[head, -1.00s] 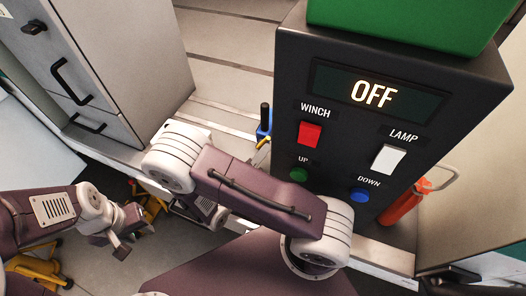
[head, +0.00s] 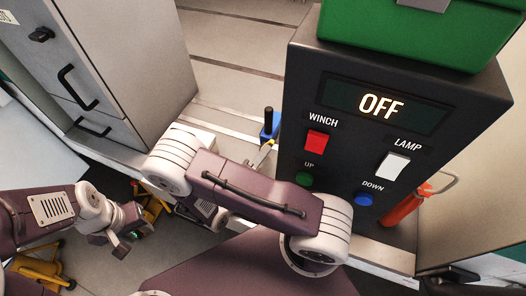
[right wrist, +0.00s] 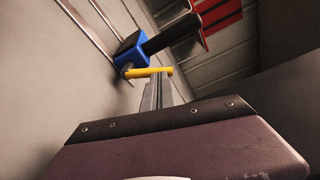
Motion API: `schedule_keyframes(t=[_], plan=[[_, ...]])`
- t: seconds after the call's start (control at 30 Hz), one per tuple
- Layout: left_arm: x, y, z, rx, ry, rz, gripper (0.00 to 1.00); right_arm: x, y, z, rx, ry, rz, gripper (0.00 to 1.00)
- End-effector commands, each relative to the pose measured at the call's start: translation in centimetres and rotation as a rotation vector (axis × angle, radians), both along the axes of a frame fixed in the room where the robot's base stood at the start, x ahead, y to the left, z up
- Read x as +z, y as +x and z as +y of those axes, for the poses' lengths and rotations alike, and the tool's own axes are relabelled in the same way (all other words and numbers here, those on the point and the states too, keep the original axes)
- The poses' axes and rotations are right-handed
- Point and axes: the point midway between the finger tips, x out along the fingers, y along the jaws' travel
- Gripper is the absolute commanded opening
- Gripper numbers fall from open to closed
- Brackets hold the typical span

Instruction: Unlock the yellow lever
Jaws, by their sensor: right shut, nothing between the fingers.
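The yellow lever (right wrist: 150,72) is a short bar on a blue block (right wrist: 131,54) with a black handle (right wrist: 172,35). In the head view the yellow lever (head: 261,154) shows small beside the blue block (head: 271,127), left of the control box. My right gripper (right wrist: 161,78) is shut and empty, its fingertips at the lever's near side; I cannot tell whether they touch.
The dark control box (head: 300,95) stands right of the lever, with a lit OFF display (head: 381,106), switches and buttons. A green case (head: 425,35) sits on top. A grey cabinet (head: 110,60) stands left. A red cylinder (head: 400,210) is at the right.

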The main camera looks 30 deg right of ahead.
Motion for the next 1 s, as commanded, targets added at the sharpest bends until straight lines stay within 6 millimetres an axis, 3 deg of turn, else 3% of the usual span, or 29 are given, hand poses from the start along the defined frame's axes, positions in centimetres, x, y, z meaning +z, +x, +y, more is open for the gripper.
schedule_keyframes(t=[1.0], plan=[[0.81,0.0,0.0,0.0,0.0,0.0,0.36,0.18,-0.18,-0.15,0.0,-0.059,0.069,0.0]])
